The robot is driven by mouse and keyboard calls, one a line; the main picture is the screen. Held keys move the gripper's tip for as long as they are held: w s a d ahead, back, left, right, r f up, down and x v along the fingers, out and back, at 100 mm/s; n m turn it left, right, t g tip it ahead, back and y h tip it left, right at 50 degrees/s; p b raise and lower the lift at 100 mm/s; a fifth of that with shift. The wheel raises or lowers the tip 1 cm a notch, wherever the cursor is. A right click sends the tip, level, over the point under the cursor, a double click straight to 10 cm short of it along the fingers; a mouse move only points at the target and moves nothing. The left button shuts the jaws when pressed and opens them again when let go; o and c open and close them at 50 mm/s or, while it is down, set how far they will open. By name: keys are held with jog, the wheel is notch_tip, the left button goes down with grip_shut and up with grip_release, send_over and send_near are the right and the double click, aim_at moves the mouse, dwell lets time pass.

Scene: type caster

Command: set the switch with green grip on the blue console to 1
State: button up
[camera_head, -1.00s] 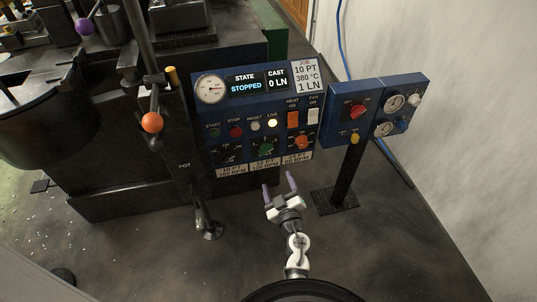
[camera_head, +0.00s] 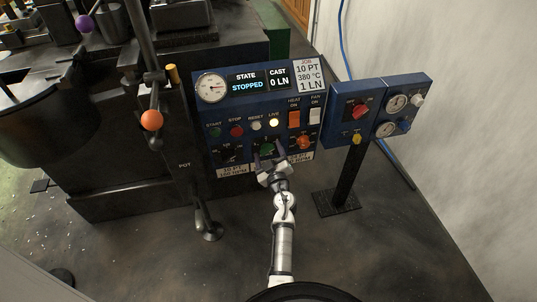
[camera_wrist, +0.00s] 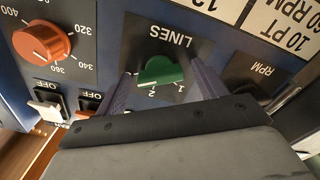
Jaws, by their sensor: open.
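The green grip (camera_head: 266,148) is on the lower middle of the blue console (camera_head: 228,101). In the wrist view the green grip (camera_wrist: 158,71) sits on a dark plate marked LINES, with the numerals 2 and 1 beside it. A pale mark at its edge appears to be nearer the 2, but I cannot tell its setting surely. My gripper (camera_head: 268,156) is open in front of it. In the wrist view my gripper (camera_wrist: 163,76) has one finger on each side of the green grip; contact cannot be told.
An orange knob (camera_wrist: 42,41) and rocker switches (camera_wrist: 48,111) are close beside the gripper in the wrist view. A smaller blue box with a red knob (camera_head: 360,111) stands right of the console. A lever with an orange ball (camera_head: 151,120) stands to the left.

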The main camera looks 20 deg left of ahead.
jog(key=c, duration=1)
jog(key=shift+r+n, duration=0.1)
jog(key=shift+n, duration=0.3)
jog(key=n+p, duration=0.2)
jog(key=n, duration=0.1)
jog(key=shift+n, duration=0.4)
jog(key=n+b, duration=0.1)
jog(key=n, duration=1.8)
jog(key=shift+n, duration=0.3)
